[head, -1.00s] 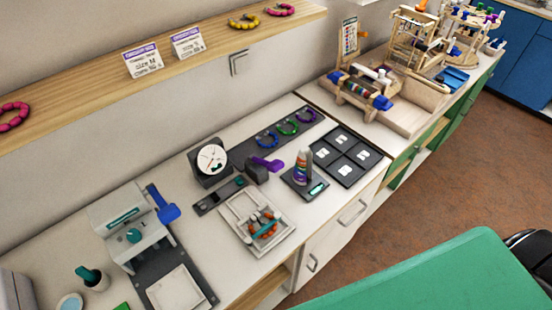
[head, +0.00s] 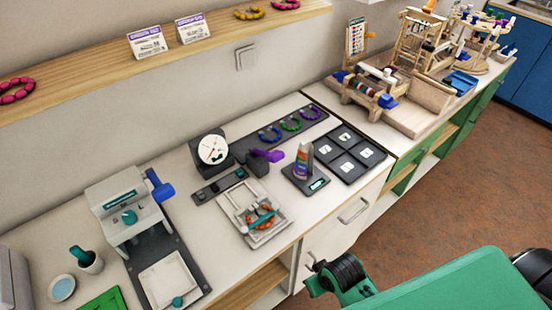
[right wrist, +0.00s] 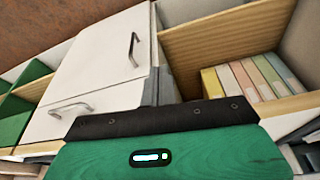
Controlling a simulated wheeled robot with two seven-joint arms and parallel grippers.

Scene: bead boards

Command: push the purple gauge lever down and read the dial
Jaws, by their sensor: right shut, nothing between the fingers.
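The purple gauge lever (head: 267,155) sticks out from a dark block (head: 257,168) on the white counter, just right of the gauge. The round white dial (head: 213,150) sits in a dark housing and faces me; its needle is too small to read surely. My right gripper (right wrist: 165,118) shows in the right wrist view as a dark edge on a green body, shut and empty, in front of the cabinet fronts. In the head view, part of my right arm is low, in front of the counter, well apart from the lever. My left gripper is not in view.
A tray (head: 230,203) with orange beads lies in front of the gauge. A bottle on a dark stand (head: 318,184) is right of the lever. A grey press with a blue lever (head: 160,188) stands at left. Bead rings lie on a dark board (head: 258,143) behind. A shelf (head: 100,72) runs above.

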